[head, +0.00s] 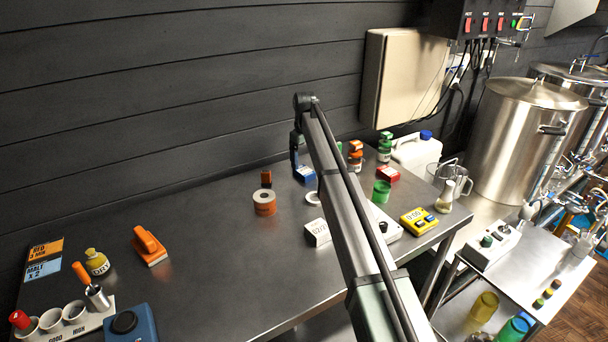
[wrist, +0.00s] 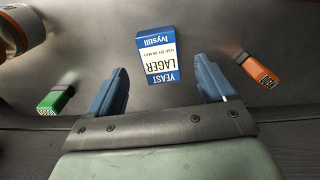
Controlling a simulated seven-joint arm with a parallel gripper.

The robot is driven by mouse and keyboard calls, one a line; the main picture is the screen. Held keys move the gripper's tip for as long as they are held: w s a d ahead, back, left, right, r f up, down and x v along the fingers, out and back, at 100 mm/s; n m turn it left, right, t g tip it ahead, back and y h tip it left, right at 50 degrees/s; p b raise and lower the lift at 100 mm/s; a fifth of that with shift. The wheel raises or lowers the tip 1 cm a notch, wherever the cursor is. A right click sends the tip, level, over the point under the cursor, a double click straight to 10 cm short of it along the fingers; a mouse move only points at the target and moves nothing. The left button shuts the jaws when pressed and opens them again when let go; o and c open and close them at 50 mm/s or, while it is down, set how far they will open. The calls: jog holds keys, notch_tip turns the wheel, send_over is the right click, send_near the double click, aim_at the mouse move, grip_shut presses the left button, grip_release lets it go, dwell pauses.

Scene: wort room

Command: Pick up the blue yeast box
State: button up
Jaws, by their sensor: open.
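The blue yeast box (wrist: 159,55) has a white panel reading "YEAST LAGER". In the wrist view it lies on the table just beyond and between the two blue fingers of my gripper (wrist: 162,86). In the head view the blue box (head: 305,174) is at the back of the table, partly hidden by my arm. My gripper (head: 295,160) is just to the left of it and above the table there.
In the wrist view a green item (wrist: 56,101) lies left and an orange item (wrist: 262,74) right. An orange roll (head: 264,203), a red box (head: 388,174) and a green cup (head: 381,191) stand nearby. The dark wall is close behind. The table's middle left is clear.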

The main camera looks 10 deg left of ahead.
aim_at(304, 170)
jog(key=shift+w+a+f, duration=0.1)
jog(key=shift+f, duration=1.1)
jog(key=shift+w+a+f, duration=0.1)
jog(key=shift+f, duration=1.05)
jog(key=shift+c, duration=0.3)
jog(key=c, duration=1.1)
